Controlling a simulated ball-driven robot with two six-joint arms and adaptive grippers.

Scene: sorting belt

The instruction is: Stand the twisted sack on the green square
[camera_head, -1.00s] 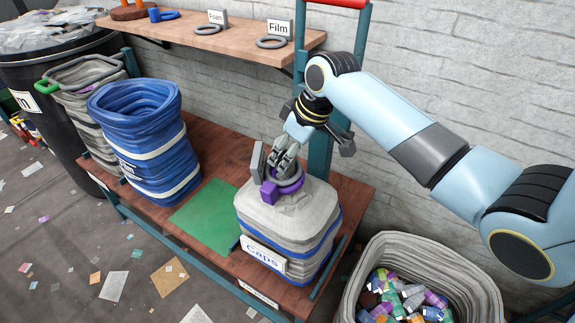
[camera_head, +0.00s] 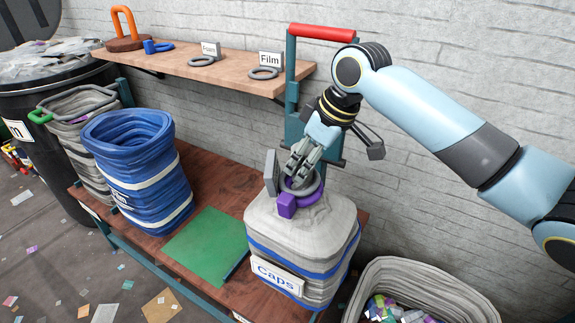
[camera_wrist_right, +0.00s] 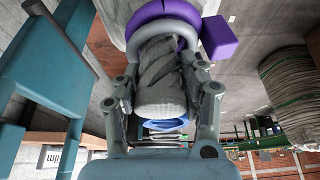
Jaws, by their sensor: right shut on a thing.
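The twisted sack is a pale grey bulging sack (camera_head: 300,232) with blue bands and a "Caps" label, at the right end of the brown cart deck. Its twisted neck (camera_wrist_right: 158,75) fills the middle of the right wrist view, with a grey ring and a purple clip (camera_wrist_right: 220,38) around it. My right gripper (camera_head: 300,178) is shut on the neck from above; its fingers show on both sides of the neck in the wrist view. The sack hangs upright; I cannot tell whether its base touches the deck. The green square (camera_head: 205,245) lies empty just left of it. My left gripper is out of view.
A blue striped sack (camera_head: 140,175) stands open left of the green square, with a grey sack (camera_head: 85,135) behind it. A red-topped post (camera_head: 320,33) rises behind my gripper. A shelf (camera_head: 190,68) runs along the wall. An open bin (camera_head: 420,285) of colourful pieces stands at the lower right.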

